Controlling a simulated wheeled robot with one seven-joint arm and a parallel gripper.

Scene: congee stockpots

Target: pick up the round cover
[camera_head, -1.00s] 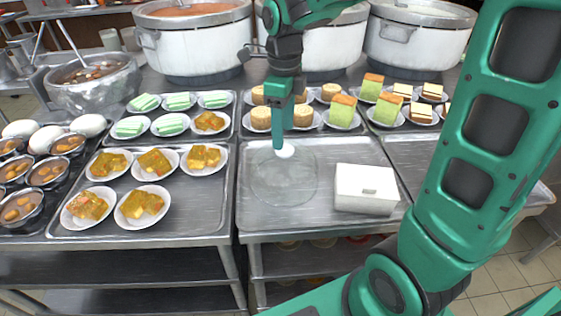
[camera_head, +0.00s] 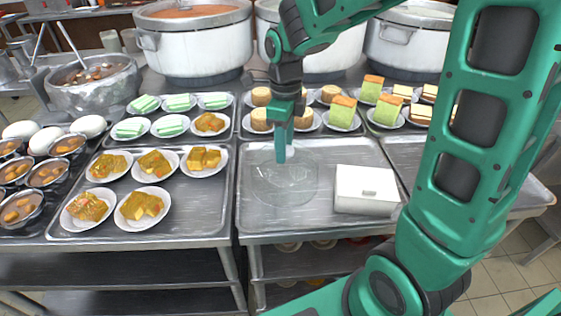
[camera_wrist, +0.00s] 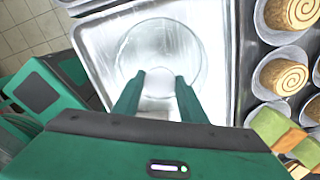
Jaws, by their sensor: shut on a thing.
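The round cover (camera_head: 270,186) is a clear, see-through dome on the metal tray in the middle of the head view. In the wrist view my gripper (camera_wrist: 158,92) is shut on the knob. The cover appears to rest on the tray; a small gap cannot be ruled out.
A white box (camera_head: 366,190) sits right of the cover on the same metal tray (camera_head: 335,152). Plates of cakes and rolls (camera_head: 341,117) stand behind, with large pots (camera_head: 196,45) beyond. Plates of yellow food (camera_head: 142,205) fill the tray to the left.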

